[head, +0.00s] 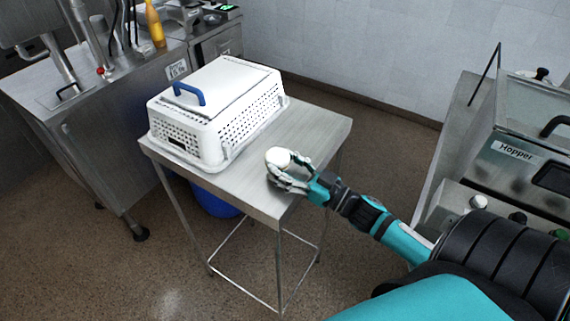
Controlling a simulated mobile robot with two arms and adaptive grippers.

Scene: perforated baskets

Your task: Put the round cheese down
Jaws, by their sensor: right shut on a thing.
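The round cheese (279,158) is a small, white, rounded piece. My right gripper (277,168) is shut on it at the right front part of a steel table (313,133). Its fingers hide part of the cheese. I cannot tell whether the cheese touches the tabletop or is held just above it. My left gripper does not show in the head view.
A white perforated basket (233,137) with a lid and blue handle (188,93) covers the table's left part. The tabletop right of it is bare. A blue bin (214,201) stands beneath. A machine labelled Hopper (516,150) is at the right.

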